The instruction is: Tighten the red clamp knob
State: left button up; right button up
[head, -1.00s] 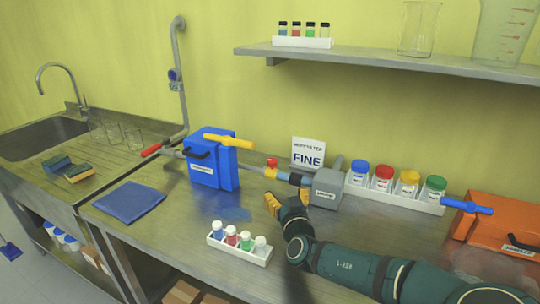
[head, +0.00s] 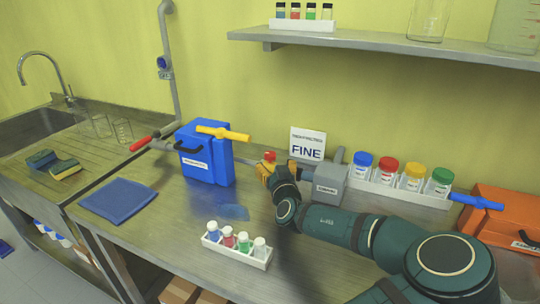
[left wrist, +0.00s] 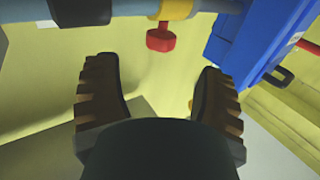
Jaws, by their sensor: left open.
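The red clamp knob (head: 269,155) stands on the pipe between the blue box (head: 207,158) and the grey box (head: 330,185). In the left wrist view the knob (left wrist: 161,37) hangs from a yellow clamp band (left wrist: 174,10) on the blue-grey pipe, just past the fingertips. My left gripper (head: 264,172) is right beside the knob, its orange fingers partly hiding the pipe. In the left wrist view its two ridged fingers (left wrist: 157,85) are wide apart with nothing between them. The knob appears centred between them but beyond their tips. My right gripper is not in view.
A rack of coloured vials (head: 237,245) stands at the front of the bench. A white tray of capped jars (head: 400,184) and an orange case (head: 495,215) are to the right. A sign (head: 307,144) reads FINE behind the grey box. A blue cloth (head: 118,201) lies left.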

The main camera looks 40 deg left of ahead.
aim_at(271, 157)
pick_arm(q)
jog(key=x, duration=0.8)
jog(key=shift+b, duration=0.4)
jog(key=c, duration=1.2)
